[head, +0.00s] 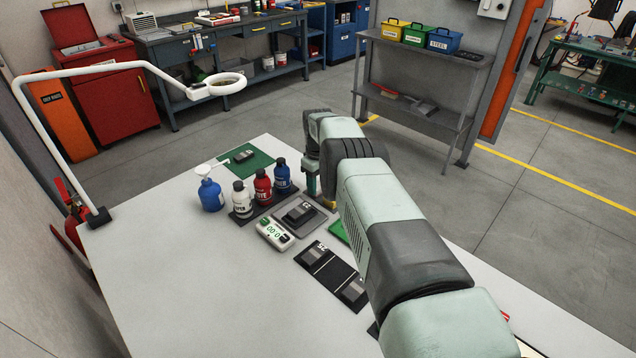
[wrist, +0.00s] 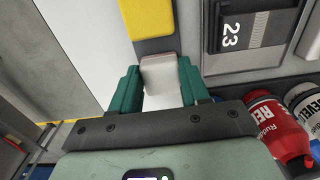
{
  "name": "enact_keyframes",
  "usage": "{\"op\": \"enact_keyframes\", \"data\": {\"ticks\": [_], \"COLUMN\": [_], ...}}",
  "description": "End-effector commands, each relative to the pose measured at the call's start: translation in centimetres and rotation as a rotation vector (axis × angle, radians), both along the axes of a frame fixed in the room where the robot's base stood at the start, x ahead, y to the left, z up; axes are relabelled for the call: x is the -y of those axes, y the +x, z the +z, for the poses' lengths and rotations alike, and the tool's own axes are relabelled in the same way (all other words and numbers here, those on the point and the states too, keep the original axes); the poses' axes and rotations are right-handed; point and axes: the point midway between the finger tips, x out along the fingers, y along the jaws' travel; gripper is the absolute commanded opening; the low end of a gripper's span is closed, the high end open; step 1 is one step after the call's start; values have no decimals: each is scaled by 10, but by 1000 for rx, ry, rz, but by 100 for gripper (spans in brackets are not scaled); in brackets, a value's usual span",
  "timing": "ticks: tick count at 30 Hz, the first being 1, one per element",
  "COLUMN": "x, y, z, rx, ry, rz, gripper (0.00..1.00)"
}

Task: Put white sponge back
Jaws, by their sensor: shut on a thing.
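My gripper (wrist: 160,80) is shut on the white sponge (wrist: 161,72), a pale block between its two green fingers in the wrist view. A grey surface (wrist: 155,46) lies just beyond the sponge, with a yellow piece (wrist: 146,14) past it. I cannot tell whether the sponge touches the grey surface. In the head view my gripper (head: 312,186) points down at the far right side of the white table (head: 150,270), behind the bottles. The sponge cannot be made out there.
A red bottle (wrist: 272,124) and a white bottle (wrist: 304,108) stand close to the right of my gripper in the wrist view. A dark block marked 23 (wrist: 232,34) lies in a tray nearby. A blue bottle (head: 283,178) and a timer (head: 275,234) are on the table.

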Motion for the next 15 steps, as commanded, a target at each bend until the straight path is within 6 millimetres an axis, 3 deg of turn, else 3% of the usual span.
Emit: {"op": "enact_keyframes", "data": {"ticks": [9, 10, 15], "x": [0, 0, 0], "y": [0, 0, 0], "z": [-3, -3, -2], "rx": [1, 1, 0], "ry": [1, 0, 0], "rz": [0, 0, 0], "gripper": [17, 48, 71]}}
